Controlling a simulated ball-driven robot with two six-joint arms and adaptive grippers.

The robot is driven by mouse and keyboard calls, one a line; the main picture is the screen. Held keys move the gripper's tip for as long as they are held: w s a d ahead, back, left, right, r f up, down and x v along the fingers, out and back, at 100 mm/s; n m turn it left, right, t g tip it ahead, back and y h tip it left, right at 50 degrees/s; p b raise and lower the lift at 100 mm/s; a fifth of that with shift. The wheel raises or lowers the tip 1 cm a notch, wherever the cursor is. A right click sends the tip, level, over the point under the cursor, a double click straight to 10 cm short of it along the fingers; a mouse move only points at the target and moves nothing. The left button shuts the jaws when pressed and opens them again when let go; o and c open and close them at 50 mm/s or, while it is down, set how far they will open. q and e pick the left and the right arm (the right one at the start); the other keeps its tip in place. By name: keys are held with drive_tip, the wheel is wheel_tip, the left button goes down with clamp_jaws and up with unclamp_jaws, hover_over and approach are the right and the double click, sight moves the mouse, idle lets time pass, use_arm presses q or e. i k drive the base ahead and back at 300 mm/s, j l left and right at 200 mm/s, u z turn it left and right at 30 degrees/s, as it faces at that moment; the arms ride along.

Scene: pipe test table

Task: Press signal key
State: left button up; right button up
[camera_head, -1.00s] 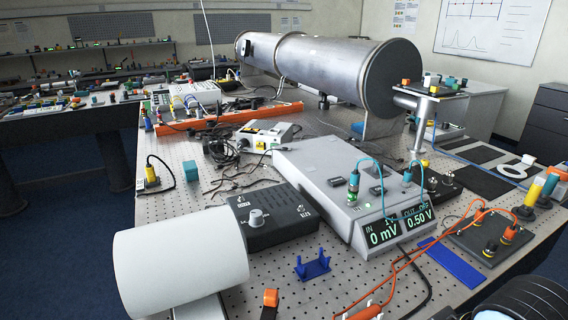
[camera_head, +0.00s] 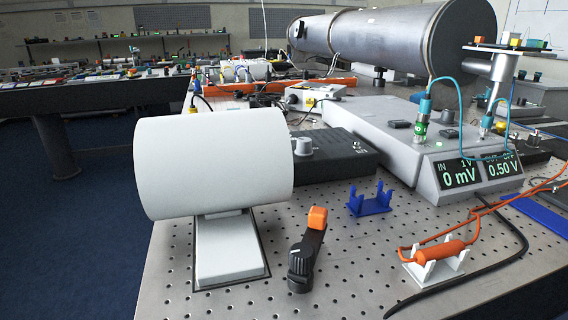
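A small black device with an orange block at its far end (camera_head: 306,252) stands on the perforated table near the front; it looks like a signal key. A light dial mark shows on its near end. The orange end sits raised, and nothing touches it. I cannot tell whether the key is pressed. Neither of my grippers is in view.
A white cylinder (camera_head: 215,163) on a pale stand is left of the key. A blue cradle (camera_head: 370,200) and an orange cylinder on a white holder (camera_head: 437,258) are to the right, with loose cables. A grey meter box (camera_head: 385,138) reads 0 mV and 0.50 V. Bare table surrounds the key.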

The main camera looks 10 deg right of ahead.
sight(449, 134)
drive_tip(key=z, duration=1.25)
